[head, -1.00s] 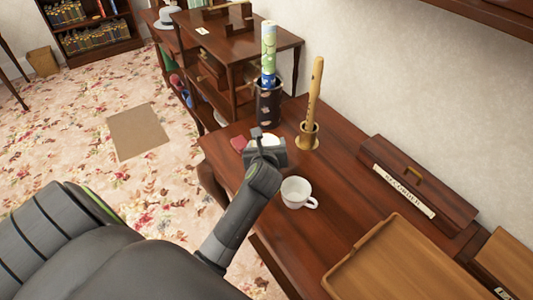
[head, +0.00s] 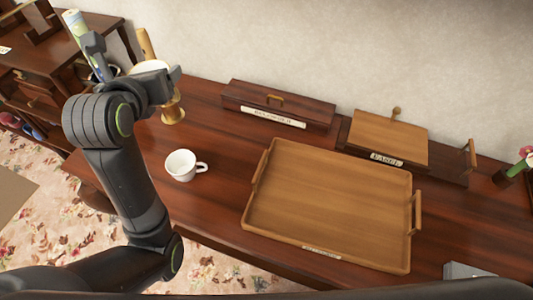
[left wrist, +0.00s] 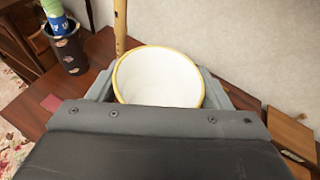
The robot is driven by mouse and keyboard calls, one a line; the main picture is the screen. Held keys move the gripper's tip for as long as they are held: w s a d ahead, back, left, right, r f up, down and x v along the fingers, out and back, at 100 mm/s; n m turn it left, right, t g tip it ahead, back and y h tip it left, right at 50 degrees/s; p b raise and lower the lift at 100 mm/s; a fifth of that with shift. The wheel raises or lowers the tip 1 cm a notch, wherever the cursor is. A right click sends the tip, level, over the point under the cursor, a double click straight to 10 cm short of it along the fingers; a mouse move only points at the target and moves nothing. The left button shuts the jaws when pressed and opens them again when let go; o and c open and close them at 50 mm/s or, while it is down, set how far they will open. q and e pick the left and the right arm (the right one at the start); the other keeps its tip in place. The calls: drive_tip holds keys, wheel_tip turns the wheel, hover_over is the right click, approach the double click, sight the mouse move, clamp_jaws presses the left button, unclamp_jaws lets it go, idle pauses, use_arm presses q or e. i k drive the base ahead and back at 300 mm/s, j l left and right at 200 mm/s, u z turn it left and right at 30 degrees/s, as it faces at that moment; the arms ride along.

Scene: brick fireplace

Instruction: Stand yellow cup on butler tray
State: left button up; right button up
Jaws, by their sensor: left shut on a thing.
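The yellow cup, white inside with a yellow rim, shows in the left wrist view (left wrist: 158,78). My left gripper (head: 150,82) is shut on it and holds it raised above the table. In the head view the gripper hides most of the cup (head: 150,66). The butler tray (head: 325,205) is a wooden tray with two side handles, lying flat and empty on the table to the right of the gripper.
A white cup (head: 181,166) stands on the table left of the tray. A brass holder (head: 173,110) is beside the gripper. A dark box (head: 277,103) and a wooden-topped box (head: 388,137) line the back. A small grey object (head: 468,272) is at lower right.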

sight(335, 204)
drive_tip(key=k+l+z, duration=0.35)
drive_tip(key=k+l, duration=0.3)
drive_tip(key=l, duration=0.15)
drive_tip(key=z, duration=0.85)
